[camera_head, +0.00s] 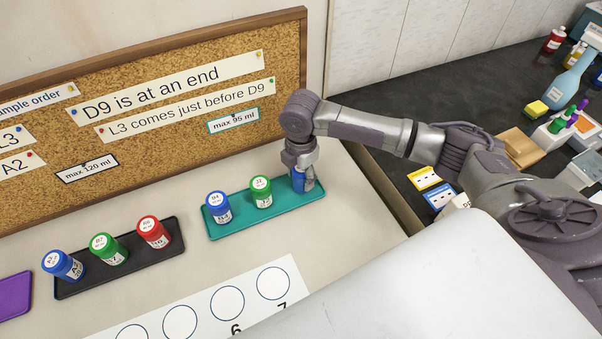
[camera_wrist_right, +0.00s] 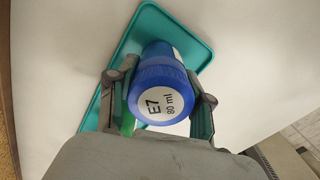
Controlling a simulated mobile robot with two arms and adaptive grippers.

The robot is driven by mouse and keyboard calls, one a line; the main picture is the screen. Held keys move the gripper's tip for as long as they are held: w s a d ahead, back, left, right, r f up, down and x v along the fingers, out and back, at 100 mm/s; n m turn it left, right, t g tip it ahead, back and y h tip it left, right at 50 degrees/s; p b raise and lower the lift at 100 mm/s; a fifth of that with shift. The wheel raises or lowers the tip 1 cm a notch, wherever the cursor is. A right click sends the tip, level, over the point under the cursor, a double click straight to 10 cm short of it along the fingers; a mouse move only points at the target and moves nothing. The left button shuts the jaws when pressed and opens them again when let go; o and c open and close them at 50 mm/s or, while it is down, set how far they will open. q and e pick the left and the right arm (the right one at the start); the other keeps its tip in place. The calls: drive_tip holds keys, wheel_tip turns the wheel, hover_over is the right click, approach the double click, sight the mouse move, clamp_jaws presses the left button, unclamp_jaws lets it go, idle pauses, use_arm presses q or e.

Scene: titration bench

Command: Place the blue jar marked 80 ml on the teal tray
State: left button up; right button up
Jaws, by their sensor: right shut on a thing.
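The blue jar (camera_wrist_right: 168,75) reads E7 and 80 ml on its lid in the right wrist view. My right gripper (camera_wrist_right: 163,98) is shut around it, one finger on each side. In the head view the same jar (camera_head: 297,182) shows between the fingers of the right gripper (camera_head: 304,180), at the right end of the teal tray (camera_head: 240,225). The jar is over or on the tray; I cannot tell whether its base touches. A blue jar (camera_head: 218,207) and a green jar (camera_head: 261,192) stand on the tray to its left. My left gripper is not in view.
A black tray (camera_head: 75,287) holds a blue, a green and a red jar. A purple tray (camera_head: 14,297) is at the left edge. A white sheet with numbered circles (camera_head: 200,300) lies in front. A corkboard (camera_head: 180,85) with notes stands behind.

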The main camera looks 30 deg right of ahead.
drive_tip(key=shift+f, duration=0.1)
drive_tip(key=o, duration=1.2)
wheel_tip(320, 180, up, 12)
drive_tip(key=shift+r+b, duration=0.15)
drive_tip(key=shift+b, duration=0.4)
